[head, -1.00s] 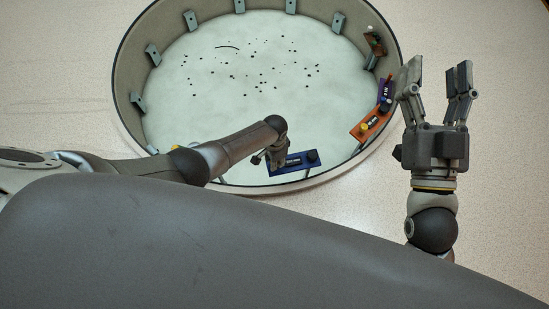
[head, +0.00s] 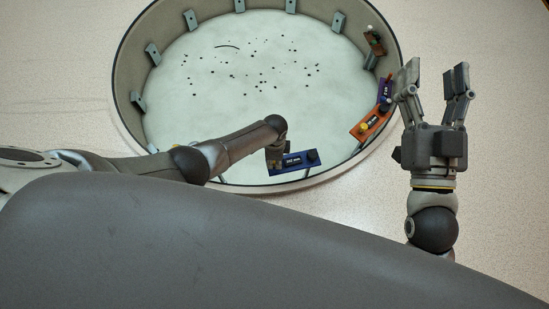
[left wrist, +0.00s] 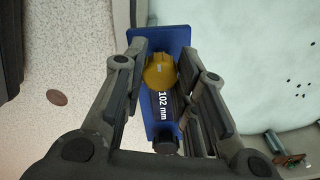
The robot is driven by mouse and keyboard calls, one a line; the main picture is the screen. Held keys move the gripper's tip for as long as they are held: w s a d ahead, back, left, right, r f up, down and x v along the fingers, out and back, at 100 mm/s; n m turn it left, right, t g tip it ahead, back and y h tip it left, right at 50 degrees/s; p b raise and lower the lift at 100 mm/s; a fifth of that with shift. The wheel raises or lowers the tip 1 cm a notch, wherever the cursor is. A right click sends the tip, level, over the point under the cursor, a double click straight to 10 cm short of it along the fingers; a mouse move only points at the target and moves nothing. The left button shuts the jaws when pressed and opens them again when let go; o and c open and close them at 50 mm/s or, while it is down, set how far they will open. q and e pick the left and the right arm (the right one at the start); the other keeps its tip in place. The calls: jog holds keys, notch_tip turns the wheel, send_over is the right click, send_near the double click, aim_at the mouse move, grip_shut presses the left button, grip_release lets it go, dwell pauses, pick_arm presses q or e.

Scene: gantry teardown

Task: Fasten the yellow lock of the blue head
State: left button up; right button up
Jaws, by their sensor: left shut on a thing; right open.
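The blue head (head: 300,161) sits at the near rim of the round container, with a dark knob at its right end. In the left wrist view the blue head (left wrist: 169,37) bears a "102 mm" label, a black knob and a round yellow lock (left wrist: 159,71) with a pale mark. My left gripper (head: 276,157) is over the left end of the blue head and hides the lock in the head view. In the left wrist view its fingers (left wrist: 162,73) are shut on the yellow lock. My right gripper (head: 434,82) is open and empty, outside the container at the right.
An orange head (head: 376,119) with a yellow lock, a purple head (head: 385,90) and a small reddish-brown part (head: 374,42) line the right wall. Grey brackets stand along the round rim (head: 120,75). Dark specks lie on the pale floor; its middle is otherwise clear.

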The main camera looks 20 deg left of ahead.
dwell(0.3)
pick_arm(q)
jog(key=o, duration=1)
jog(key=shift+o, duration=0.2)
jog(key=shift+r, duration=0.1)
notch_tip(320, 180, up, 12)
jog(key=shift+d, duration=0.1)
dwell(0.4)
